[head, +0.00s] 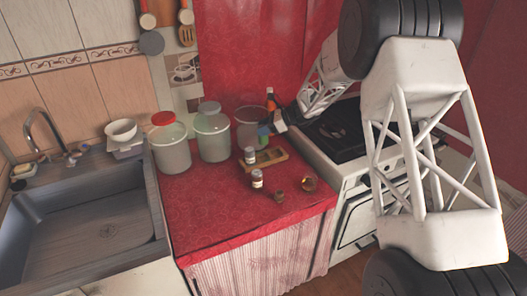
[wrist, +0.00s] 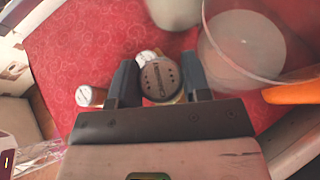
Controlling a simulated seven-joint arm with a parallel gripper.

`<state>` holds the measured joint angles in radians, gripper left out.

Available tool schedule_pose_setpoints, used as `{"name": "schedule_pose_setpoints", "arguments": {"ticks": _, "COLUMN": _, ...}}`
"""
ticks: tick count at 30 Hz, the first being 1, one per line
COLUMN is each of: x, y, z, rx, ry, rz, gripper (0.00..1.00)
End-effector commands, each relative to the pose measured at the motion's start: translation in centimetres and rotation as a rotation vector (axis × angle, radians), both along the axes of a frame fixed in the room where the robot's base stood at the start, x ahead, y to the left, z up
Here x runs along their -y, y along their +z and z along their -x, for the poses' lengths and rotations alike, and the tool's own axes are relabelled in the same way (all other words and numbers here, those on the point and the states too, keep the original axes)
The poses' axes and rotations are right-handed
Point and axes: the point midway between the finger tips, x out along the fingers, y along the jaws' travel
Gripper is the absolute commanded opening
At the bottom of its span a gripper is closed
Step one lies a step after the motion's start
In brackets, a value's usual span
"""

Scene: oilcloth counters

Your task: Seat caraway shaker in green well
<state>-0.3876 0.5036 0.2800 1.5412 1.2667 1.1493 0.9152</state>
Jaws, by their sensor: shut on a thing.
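My gripper (head: 264,130) is over the back of the red counter, its fingers above a wooden rack (head: 281,156). In the wrist view, my gripper (wrist: 160,85) is shut on a shaker with a dark, perforated lid (wrist: 159,77). Lettering runs across the lid, but it is too small to read surely. A green patch (head: 262,143) shows just under the fingers in the head view; I cannot tell whether it is the shaker's body or part of the rack. I cannot make out a green well. The shaker's base is hidden in the wrist view.
Two labelled shakers (head: 250,155) (head: 257,180), a small brown pot (head: 279,195) and an amber glass (head: 309,184) stand nearby. Large clear jars (head: 212,135) stand left and behind. An orange-topped bottle (head: 270,98) stands behind. The stove (head: 340,135) is right; the front-left counter is clear.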

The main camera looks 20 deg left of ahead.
Motion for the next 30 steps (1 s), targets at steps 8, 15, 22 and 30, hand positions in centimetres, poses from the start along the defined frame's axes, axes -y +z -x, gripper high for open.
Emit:
{"name": "schedule_pose_setpoints", "arguments": {"ticks": 8, "x": 0.0, "y": -3.8, "z": 0.0, "rx": 0.0, "ry": 0.001, "rz": 0.001, "gripper": 0.2}}
{"name": "schedule_pose_setpoints", "arguments": {"ticks": 15, "x": 0.0, "y": -4.9, "z": 0.0, "rx": 0.002, "ry": 0.001, "rz": 0.0, "gripper": 0.2}}
{"name": "schedule_pose_setpoints", "arguments": {"ticks": 22, "x": 0.0, "y": -4.9, "z": 0.0, "rx": 0.001, "ry": 0.0, "rz": 0.0, "gripper": 0.2}}
{"name": "schedule_pose_setpoints", "arguments": {"ticks": 30, "x": 0.0, "y": -7.0, "z": 0.0, "rx": -0.001, "ry": 0.0, "rz": 0.0, "gripper": 0.2}}
